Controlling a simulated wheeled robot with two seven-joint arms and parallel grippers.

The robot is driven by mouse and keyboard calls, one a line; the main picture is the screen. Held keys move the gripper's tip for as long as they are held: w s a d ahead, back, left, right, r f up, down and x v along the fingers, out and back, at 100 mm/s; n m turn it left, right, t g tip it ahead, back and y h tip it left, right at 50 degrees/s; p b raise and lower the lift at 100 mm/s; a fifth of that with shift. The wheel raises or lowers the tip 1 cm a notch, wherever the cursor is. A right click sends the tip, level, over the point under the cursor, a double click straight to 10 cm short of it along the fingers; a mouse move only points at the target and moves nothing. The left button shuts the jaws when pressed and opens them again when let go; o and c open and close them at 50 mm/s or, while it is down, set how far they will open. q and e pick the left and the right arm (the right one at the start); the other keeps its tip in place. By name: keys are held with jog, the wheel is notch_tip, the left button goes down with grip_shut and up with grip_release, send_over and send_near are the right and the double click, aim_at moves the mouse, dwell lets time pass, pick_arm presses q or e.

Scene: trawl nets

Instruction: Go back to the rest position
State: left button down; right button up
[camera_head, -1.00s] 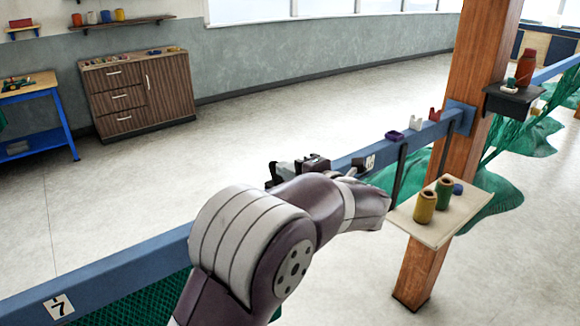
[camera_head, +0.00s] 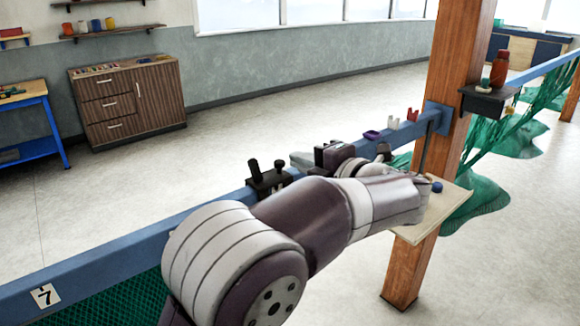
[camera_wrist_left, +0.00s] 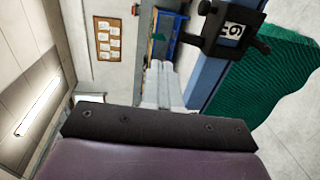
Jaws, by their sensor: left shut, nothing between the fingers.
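My left arm crosses the lower middle of the head view. Its gripper (camera_head: 302,160) is shut and empty, just above the blue beam (camera_head: 110,252) and close to a black clamp (camera_head: 268,180) on it. In the left wrist view its grey fingers (camera_wrist_left: 160,85) lie together, with nothing between them. The black clamp (camera_wrist_left: 232,30), with a sideways number plate, is there to the right of the fingers, apart from them. My right gripper is not in view.
My arm partly covers a board (camera_head: 450,205) on the wooden post (camera_head: 455,70); a blue item (camera_head: 437,187) shows there. A purple dish (camera_head: 372,135) and small white (camera_head: 393,123) and red (camera_head: 411,115) pieces sit on the beam. Green net (camera_head: 125,300) hangs below.

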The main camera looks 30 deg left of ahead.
pick_arm(q)
jog(key=w+d+f+m+t+h, duration=0.3)
jog(key=w+d+m+t+h, duration=0.55)
jog(key=m, duration=0.45)
jog(key=s+d+f+m+g+h, duration=0.2)
jog(key=s+d+f+m+h, duration=0.15)
jog(key=f+m, duration=0.3)
jog(key=s+d+f+m+g+h, duration=0.2)
jog(key=d+f+m+h, duration=0.35)
jog(key=f, duration=0.25)
jog(key=s+a+f+m+g+y, duration=0.1)
jog(key=s+a+f+m+g, duration=0.2)
jog(key=s, duration=0.7)
jog(key=s+a+f+m+g+y, duration=0.1)
jog(key=s+a+f+m+g, duration=0.2)
jog(key=s+a+f+g, duration=0.3)
jog(key=s+a+f, duration=0.1)
jog(key=s+f, duration=0.3)
jog(key=s, duration=0.1)
jog(key=shift+s+a+f+m, duration=0.15)
jog(key=shift+s+m, duration=0.15)
